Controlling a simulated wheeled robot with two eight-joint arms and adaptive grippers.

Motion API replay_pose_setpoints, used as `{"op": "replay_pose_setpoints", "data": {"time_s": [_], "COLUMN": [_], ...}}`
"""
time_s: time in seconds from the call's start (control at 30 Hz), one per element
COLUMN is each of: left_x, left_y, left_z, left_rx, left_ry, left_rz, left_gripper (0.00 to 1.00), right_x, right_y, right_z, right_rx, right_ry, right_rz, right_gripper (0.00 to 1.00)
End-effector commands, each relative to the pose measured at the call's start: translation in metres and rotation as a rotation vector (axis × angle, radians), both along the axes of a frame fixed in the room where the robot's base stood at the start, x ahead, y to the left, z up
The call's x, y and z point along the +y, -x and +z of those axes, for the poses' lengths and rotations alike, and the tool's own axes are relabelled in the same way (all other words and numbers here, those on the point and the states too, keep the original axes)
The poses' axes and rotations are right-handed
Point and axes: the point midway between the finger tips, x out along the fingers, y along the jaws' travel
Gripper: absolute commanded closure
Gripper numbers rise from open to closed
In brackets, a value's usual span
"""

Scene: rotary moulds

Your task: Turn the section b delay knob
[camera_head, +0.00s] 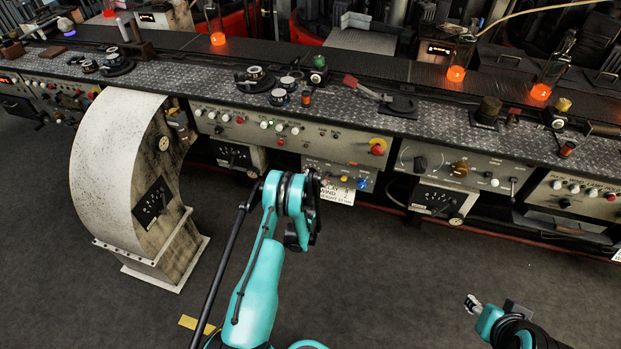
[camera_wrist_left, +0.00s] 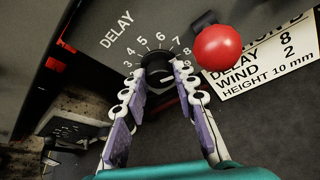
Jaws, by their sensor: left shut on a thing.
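The delay knob (camera_wrist_left: 157,66) is black, on a grey panel marked DELAY, with a dial whose numbers 3 to 8 show around it. My left gripper (camera_wrist_left: 160,77) has its two fingers on either side of this knob and is shut on it. I cannot tell clearly which number the knob points at. In the head view my left gripper (camera_head: 308,184) reaches the lower front panel and hides the knob. A white card (camera_wrist_left: 268,62) beside the dial reads DELAY 8, WIND 2, HEIGHT 10 mm. My right gripper (camera_head: 474,304) is low at the right, away from the machine; its jaws are too small to read.
A red ball (camera_wrist_left: 218,48) stands out close to the right finger, in front of the card. A curved pale housing (camera_head: 115,165) stands to the left. The floor in front is open.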

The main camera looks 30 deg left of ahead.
Motion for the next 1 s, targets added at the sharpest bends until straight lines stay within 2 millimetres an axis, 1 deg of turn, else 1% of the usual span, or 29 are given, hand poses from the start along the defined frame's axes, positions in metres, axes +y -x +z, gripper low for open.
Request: {"op": "replay_pose_setpoints", "data": {"time_s": [0.27,0.3,0.37,0.4,0.77,0.87,1.0], "left_x": [0.0006,0.0006,0.0007,0.0006,0.0006,0.0011,0.0026], "left_y": [-0.0018,-0.0018,-0.0019,-0.0017,-0.0007,0.0000,0.0013], "left_z": [0.0021,0.0021,0.0020,0.0019,0.0010,0.0010,0.0011], "left_rx": [-0.005,-0.005,-0.006,-0.005,-0.007,-0.015,-0.041], "left_ry": [-0.003,-0.003,-0.002,-0.002,0.014,0.050,0.147], "left_rz": [-0.002,-0.002,-0.001,-0.001,0.000,0.000,0.002], "left_gripper": [1.00,0.69,0.53,0.51,0.51,0.51,0.51], "right_x": [0.0000,0.0000,0.0000,0.0000,0.0000,0.0000,0.0000], "right_y": [0.0000,0.0000,0.0000,0.0000,0.0001,0.0001,0.0001], "right_z": [0.0002,0.0002,0.0002,0.0002,0.0001,0.0001,0.0001], "right_rx": [0.000,0.000,0.000,0.000,0.000,0.000,0.000], "right_ry": [0.000,0.000,0.000,0.000,0.000,0.000,0.000], "right_rz": [0.000,0.000,0.000,0.000,0.000,0.000,0.000], "right_gripper": [0.60,0.60,0.60,0.60,0.60,0.60,0.60]}}
